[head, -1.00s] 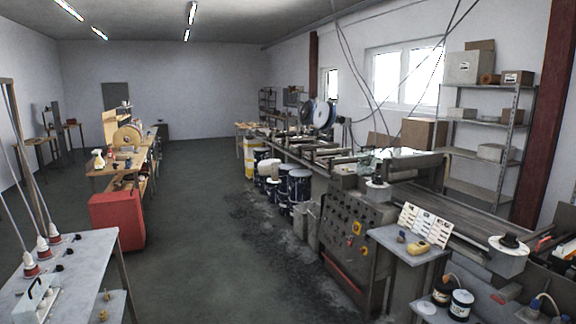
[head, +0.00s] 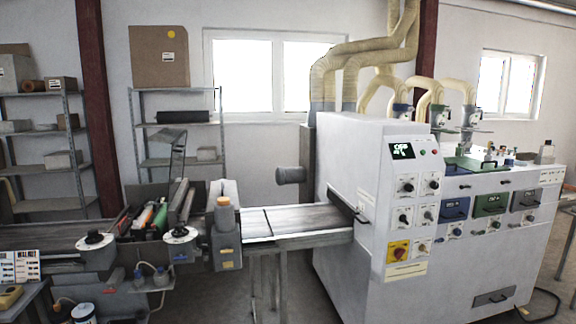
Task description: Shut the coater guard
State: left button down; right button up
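The roller coater (head: 130,215) stands at the left of the head view, on the conveyor line. Its coloured rollers (head: 155,217), orange and green, are exposed from above. A thin grey panel (head: 177,152), which looks like the coater guard, stands raised and tilted above the rollers. Its hinge is too small to make out. Two round black-and-white handwheels (head: 180,235) sit on the coater's front side. Neither of my grippers is in view.
A conveyor table (head: 295,219) links the coater to a large white machine (head: 370,215) with ducts on top. Metal shelves (head: 150,130) stand against the back wall. A small stand (head: 22,292) with a card and a yellow object is at the lower left.

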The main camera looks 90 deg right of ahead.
aim_at(170, 165)
jog(key=l+z, duration=0.15)
jog(key=z, duration=0.25)
jog(key=l+z, duration=0.2)
jog(key=z, duration=0.25)
jog(key=l+z, duration=0.1)
jog(key=z, duration=0.3)
jog(key=i+l+z, duration=0.15)
jog(key=z, duration=0.25)
jog(key=l+z, duration=0.1)
jog(key=z, duration=0.35)
jog(key=i+l, duration=0.55)
jog(key=i, duration=0.2)
